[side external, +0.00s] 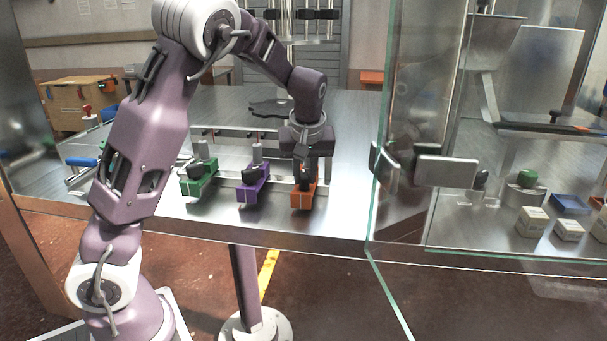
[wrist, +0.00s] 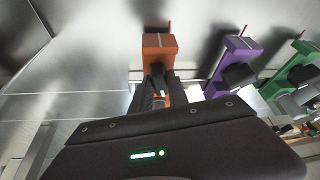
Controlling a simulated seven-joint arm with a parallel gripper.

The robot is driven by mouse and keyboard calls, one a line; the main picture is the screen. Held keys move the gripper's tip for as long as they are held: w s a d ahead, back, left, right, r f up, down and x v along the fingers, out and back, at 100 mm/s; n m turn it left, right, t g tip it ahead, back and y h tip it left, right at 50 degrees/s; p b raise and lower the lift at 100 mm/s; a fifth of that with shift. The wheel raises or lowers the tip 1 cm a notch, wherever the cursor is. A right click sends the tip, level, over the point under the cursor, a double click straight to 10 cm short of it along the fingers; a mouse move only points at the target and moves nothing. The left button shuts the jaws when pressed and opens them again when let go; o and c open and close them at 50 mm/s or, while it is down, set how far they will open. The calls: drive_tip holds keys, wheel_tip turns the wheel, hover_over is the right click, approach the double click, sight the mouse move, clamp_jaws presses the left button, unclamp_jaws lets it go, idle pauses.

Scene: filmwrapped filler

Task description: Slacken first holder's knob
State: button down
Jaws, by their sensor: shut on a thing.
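Three block-shaped holders with black knobs stand in a row along a rail near the front edge of the metal table: a green holder (side external: 203,186), a purple holder (side external: 255,190) and an orange holder (side external: 303,201) at the right. In the wrist view the orange holder (wrist: 158,42) is straight ahead, with the purple holder (wrist: 236,56) and green holder (wrist: 296,62) to its right. My gripper (side external: 305,182) points down at the orange holder, its fingers shut on the black knob (wrist: 157,68). The fingers partly hide this knob. The knobs on the purple and green holders are free.
A glass panel (side external: 410,60) with a grey handle block (side external: 446,171) stands close to the right of my gripper. Behind it are small white boxes (side external: 532,222) and a blue tray (side external: 569,204). A blue-handled tool (side external: 82,162) lies at the left.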

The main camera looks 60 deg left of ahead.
drive_tip(key=n+g, duration=0.1)
drive_tip(key=n, duration=0.1)
drive_tip(key=n+g, duration=0.1)
drive_tip(key=n, duration=0.1)
drive_tip(key=shift+w+n+y, duration=0.2)
drive_tip(key=shift+n+y, duration=0.1)
drive_tip(key=shift+n, duration=0.4)
drive_tip(key=c, duration=1.6)
unclamp_jaws()
drive_tip(key=shift+o, duration=0.2)
drive_tip(key=shift+d+r, duration=0.1)
drive_tip(key=v, duration=0.7)
